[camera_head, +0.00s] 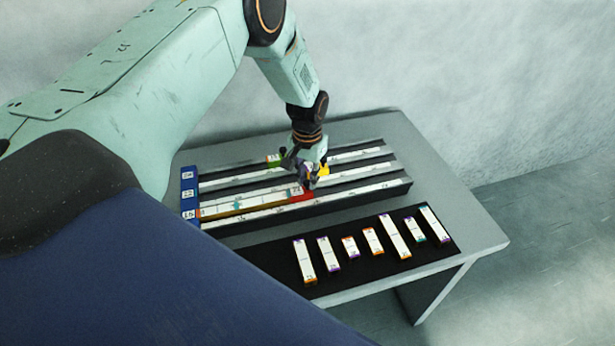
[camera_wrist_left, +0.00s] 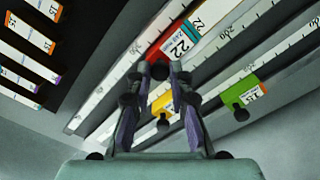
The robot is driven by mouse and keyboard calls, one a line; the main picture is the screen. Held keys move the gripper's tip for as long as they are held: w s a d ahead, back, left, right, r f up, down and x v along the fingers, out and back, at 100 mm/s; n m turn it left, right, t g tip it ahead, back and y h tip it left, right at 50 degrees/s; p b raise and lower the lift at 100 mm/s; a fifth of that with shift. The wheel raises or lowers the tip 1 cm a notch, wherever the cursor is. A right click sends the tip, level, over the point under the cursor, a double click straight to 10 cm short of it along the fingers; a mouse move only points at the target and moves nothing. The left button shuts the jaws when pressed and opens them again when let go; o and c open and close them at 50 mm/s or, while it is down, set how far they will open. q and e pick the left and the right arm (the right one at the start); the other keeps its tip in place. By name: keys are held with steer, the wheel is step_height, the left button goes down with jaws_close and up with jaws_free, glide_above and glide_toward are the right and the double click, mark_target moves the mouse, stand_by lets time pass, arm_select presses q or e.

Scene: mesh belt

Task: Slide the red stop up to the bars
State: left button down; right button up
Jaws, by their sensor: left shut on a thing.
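The red stop (camera_head: 306,195) is on the front rail of the rack, near the right end of a row of bars (camera_head: 240,207). In the left wrist view the red stop (camera_wrist_left: 155,53) is next to a bar end marked 22 (camera_wrist_left: 182,42); any small gap between them is hard to tell. My left gripper (camera_head: 308,182) reaches down over the stop. In the wrist view its fingers (camera_wrist_left: 158,76) close around a dark round knob at the red stop, partly hiding it. My right gripper is not in view.
A yellow stop (camera_head: 324,169) and a green stop (camera_head: 274,158) are on the rails behind. A blue end block (camera_head: 189,190) closes the rack's left end. Several loose bars, including a white one (camera_head: 304,262), lie on a black mat (camera_head: 275,258) in front.

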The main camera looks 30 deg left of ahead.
mark_target(307, 182)
arm_select(q)
steer(key=shift+s+f, duration=0.15)
steer(key=shift+s, duration=0.05)
steer(key=c, duration=1.4)
jaws_free()
steer(key=shift+o, duration=1)
steer(key=shift+w, duration=0.1)
steer(key=shift+w+r, duration=0.1)
steer(key=shift+r, duration=0.1)
step_height(307, 182, up, 12)
steer(key=shift+f, duration=0.15)
